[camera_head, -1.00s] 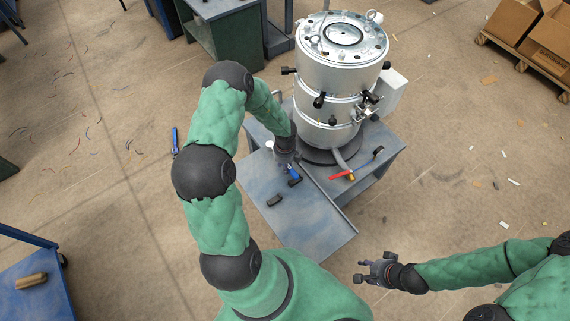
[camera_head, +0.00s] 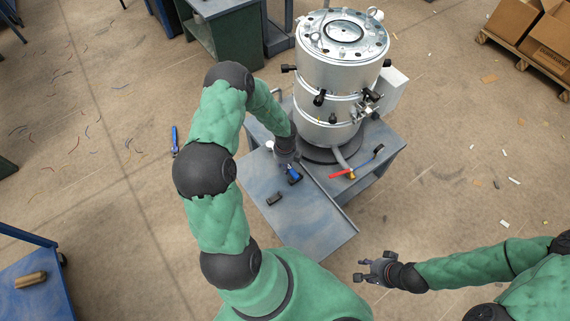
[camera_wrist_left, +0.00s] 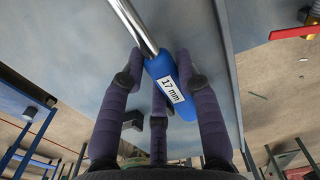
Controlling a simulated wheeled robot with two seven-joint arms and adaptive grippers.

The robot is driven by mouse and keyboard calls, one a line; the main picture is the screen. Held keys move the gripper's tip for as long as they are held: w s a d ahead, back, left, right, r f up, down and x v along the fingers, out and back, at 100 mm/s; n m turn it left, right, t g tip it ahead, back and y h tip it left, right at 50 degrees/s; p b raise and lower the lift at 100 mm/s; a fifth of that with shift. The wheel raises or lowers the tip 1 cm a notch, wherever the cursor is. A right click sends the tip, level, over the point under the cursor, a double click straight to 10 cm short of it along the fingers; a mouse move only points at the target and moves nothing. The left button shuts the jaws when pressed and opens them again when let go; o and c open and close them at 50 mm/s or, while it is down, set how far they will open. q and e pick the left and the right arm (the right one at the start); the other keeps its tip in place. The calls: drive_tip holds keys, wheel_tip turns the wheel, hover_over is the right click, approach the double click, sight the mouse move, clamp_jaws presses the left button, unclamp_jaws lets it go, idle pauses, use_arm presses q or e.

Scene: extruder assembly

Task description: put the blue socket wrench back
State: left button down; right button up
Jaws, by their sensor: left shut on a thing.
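The blue socket wrench (camera_wrist_left: 172,85) has a blue handle with a white "17 mm" label and a shiny metal shaft. In the left wrist view it lies between the fingers of my left gripper (camera_wrist_left: 160,78), which is shut on the handle. In the head view the blue handle (camera_head: 294,175) shows just beyond my left gripper (camera_head: 288,160), low over the grey-blue table (camera_head: 315,225); I cannot tell whether the wrench touches the table. My right gripper (camera_head: 363,270) is open and empty, right of the table's front.
A tall silver extruder vessel (camera_head: 340,75) stands at the table's back. A red-handled tool (camera_head: 341,174) lies near its foot. A small dark block (camera_head: 274,199) rests on the table. A blue object (camera_head: 174,140) shows left of my left arm. The table's front right is clear.

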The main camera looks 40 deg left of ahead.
use_arm(q)
drive_tip(key=shift+f, duration=0.35)
drive_tip(key=c, duration=0.8)
unclamp_jaws()
drive_tip(key=shift+r, duration=0.1)
wheel_tip(320, 180, up, 12)
drive_tip(key=shift+f, duration=0.1)
